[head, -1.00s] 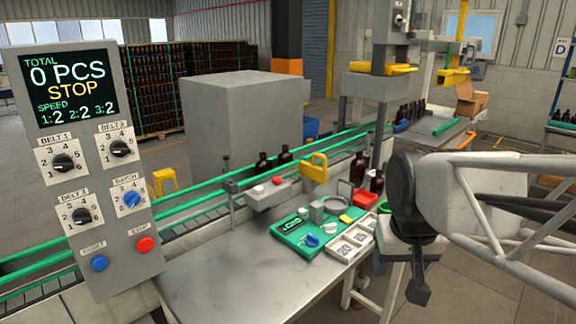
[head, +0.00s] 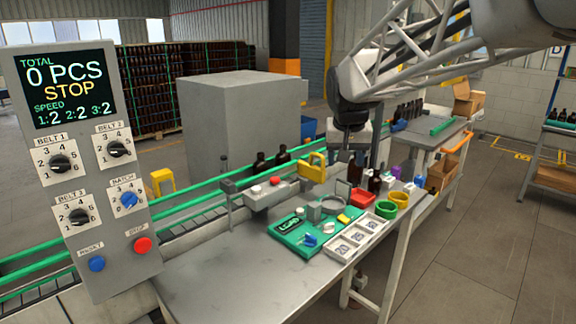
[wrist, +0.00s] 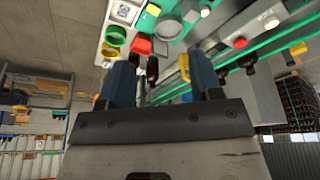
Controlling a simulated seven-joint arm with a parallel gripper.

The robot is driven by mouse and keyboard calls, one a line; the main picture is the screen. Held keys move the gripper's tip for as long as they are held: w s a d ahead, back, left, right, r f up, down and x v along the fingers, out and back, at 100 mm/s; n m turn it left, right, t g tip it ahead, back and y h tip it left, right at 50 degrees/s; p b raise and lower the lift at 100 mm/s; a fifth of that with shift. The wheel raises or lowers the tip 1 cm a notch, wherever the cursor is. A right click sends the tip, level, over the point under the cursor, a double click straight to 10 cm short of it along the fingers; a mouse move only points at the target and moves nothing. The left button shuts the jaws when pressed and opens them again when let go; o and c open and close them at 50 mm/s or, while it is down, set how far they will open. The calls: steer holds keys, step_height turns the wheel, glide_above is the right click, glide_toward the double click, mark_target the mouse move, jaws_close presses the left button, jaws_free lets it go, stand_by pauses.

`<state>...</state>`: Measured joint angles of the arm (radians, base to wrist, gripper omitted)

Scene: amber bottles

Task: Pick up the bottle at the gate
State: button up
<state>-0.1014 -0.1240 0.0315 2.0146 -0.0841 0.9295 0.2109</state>
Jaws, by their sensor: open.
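Two dark amber bottles (head: 260,164) (head: 283,155) stand on the green-railed belt, left of a yellow bracket (head: 313,168). Two more amber bottles (head: 356,168) (head: 375,183) stand right of the bracket, behind a red tray. I cannot tell for certain which part is the gate. My gripper (head: 349,140) hangs above the right-hand pair, pointing down, and is empty. In the wrist view my gripper's blue fingers (wrist: 162,72) are spread apart, with a bottle (wrist: 152,68) visible between them and beyond, apart from them.
A control panel (head: 85,170) stands at left. The front of the table is bare.

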steer(key=w+a, duration=0.3)
steer(key=w, duration=0.7)
steer(key=w+a, duration=0.4)
steer(key=w, duration=0.6)
steer(key=t, duration=0.1)
glide_toward(283, 145)
step_height(283, 145, down, 2)
steer(key=shift+w+a+f+m, duration=0.2)
steer(key=shift+a+f+m, duration=0.1)
steer(key=shift+m, duration=0.1)
steer(key=shift+f, duration=0.1)
steer(key=shift+x, duration=1.2)
steer(key=shift+d, duration=0.15)
steer(key=shift+x, duration=2.65)
steer(key=shift+w+d, duration=0.15)
steer(key=shift+c, duration=0.4)
